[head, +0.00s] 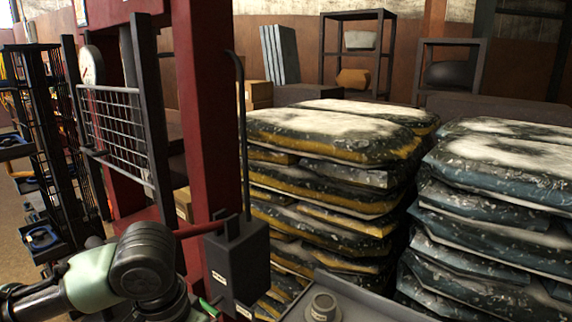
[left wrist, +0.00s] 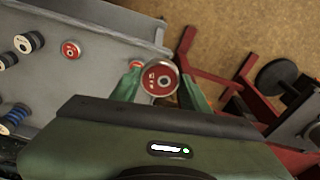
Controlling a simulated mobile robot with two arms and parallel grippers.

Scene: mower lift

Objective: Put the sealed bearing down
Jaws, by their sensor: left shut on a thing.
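The sealed bearing (left wrist: 160,78), a round piece with a red, marked face and a pale metal rim, is between the green fingers of my left gripper (left wrist: 160,84) in the left wrist view. The gripper is shut on it, near the edge of a grey tray or bench top (left wrist: 110,48); I cannot tell its height above that surface. A smaller-looking red-faced round piece (left wrist: 71,49) lies on the grey top. My right gripper is not in view.
Dark spools (left wrist: 28,42) and a blue coil (left wrist: 14,117) stand on the grey top. A grey round part (head: 322,305) sits on a grey surface in the head view. A red post (head: 208,100), a dark box with a lever (head: 238,265) and stacked sacks (head: 330,165) stand close by.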

